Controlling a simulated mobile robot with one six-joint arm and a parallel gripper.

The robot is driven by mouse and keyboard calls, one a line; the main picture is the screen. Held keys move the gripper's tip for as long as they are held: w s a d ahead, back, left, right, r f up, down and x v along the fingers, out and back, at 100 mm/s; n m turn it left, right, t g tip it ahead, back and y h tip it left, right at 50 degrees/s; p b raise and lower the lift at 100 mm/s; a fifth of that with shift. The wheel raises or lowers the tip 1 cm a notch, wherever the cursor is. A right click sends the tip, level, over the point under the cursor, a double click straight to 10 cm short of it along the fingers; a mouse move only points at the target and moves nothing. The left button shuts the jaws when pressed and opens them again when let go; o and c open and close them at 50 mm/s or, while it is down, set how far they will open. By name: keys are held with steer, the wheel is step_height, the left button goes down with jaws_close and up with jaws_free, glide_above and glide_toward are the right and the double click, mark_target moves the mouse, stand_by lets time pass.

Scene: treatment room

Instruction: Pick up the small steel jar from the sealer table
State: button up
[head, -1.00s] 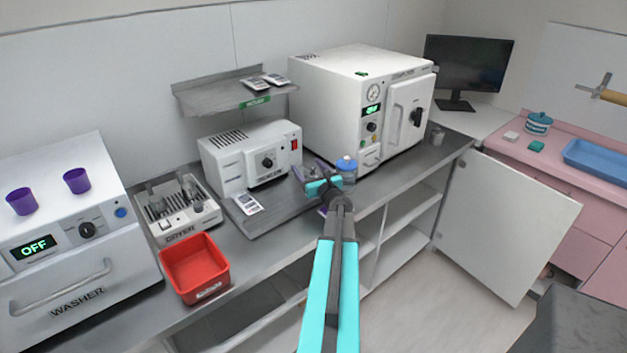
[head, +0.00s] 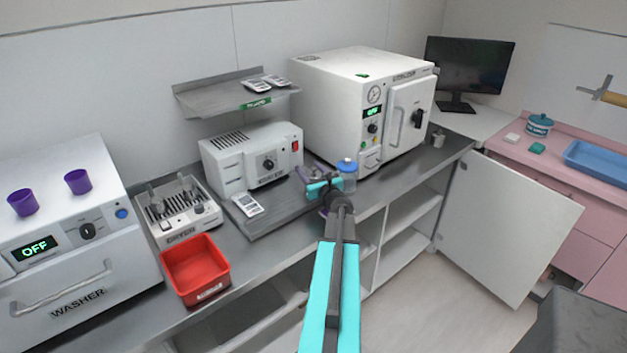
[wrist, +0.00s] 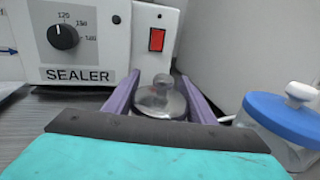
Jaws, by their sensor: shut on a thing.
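The small steel jar (wrist: 160,100), with a round lid and knob, sits between the purple fingers of my gripper (wrist: 162,92) in the wrist view. My gripper is shut on it, a finger on each side. In the head view my gripper (head: 316,178) is at the right end of the sealer table (head: 262,222), and the jar is mostly hidden there by the gripper and wrist. The white sealer (head: 252,158) stands just behind and to the left. I cannot tell whether the jar touches the table.
A glass jar with a blue lid (head: 347,168) stands close to the right of my gripper. The white autoclave (head: 362,108) is behind it. A pouch (head: 247,204) lies on the table at left, near a red bin (head: 195,270). An open cabinet door (head: 510,225) juts out at right.

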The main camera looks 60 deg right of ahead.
steer(key=shift+r, duration=0.15)
steer(key=shift+r+b, duration=0.55)
steer(key=shift+r, duration=0.6)
steer(key=d+r+b+v, duration=0.1)
steer(key=b+v, duration=0.1)
steer(key=v, duration=0.6)
steer(key=s+d+r+b+v, duration=0.1)
steer(key=b+v, duration=0.1)
steer(key=v, duration=0.5)
steer(key=shift+s, duration=0.65)
steer(key=shift+d+r, duration=0.1)
steer(key=shift+r, duration=0.05)
